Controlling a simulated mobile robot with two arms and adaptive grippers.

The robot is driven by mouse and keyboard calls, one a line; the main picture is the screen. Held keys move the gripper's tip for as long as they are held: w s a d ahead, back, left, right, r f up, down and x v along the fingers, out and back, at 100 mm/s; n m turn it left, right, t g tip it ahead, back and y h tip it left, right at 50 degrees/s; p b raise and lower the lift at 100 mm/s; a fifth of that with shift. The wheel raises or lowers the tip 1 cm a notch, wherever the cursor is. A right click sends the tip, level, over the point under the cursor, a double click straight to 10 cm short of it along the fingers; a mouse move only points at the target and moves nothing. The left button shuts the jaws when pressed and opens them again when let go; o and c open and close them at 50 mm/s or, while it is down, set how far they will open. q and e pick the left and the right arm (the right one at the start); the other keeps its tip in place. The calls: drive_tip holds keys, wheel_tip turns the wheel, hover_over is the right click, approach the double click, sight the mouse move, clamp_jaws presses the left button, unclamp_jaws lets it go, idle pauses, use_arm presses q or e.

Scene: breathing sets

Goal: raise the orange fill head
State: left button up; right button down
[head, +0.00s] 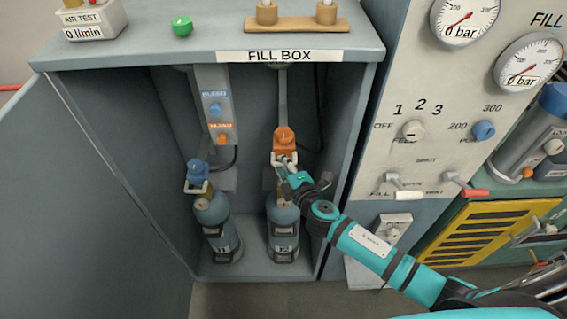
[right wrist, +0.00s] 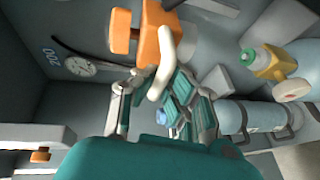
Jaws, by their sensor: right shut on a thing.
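The orange fill head (head: 284,140) hangs at the end of its line in the fill box, above the right-hand cylinder (head: 284,225). It also shows in the right wrist view (right wrist: 158,45), with a cream handle (right wrist: 164,65) on it. My right gripper (head: 291,174) is at the lower side of the head; in the wrist view its fingers (right wrist: 158,105) close around the handle end. The fingers partly hide the cylinder's valve, so I cannot tell whether head and valve touch. My left gripper is in neither view.
The blue fill head (head: 197,172) is at the left-hand cylinder (head: 216,225). The box's side walls and its open door (head: 95,190) flank the cylinders. The gauge panel (head: 425,90) stands to the right, with a yellow grille (head: 480,235) below it.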

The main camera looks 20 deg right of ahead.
drive_tip(key=shift+w+r, duration=0.2)
drive_tip(key=shift+r, duration=0.3)
drive_tip(key=c, duration=1.4)
unclamp_jaws()
drive_tip(key=shift+s+d, duration=0.1)
drive_tip(key=shift+o, duration=0.2)
drive_tip(key=shift+f, duration=0.1)
drive_tip(key=shift+f, duration=0.1)
drive_tip(key=v, duration=1.2)
drive_tip(key=shift+f, duration=0.15)
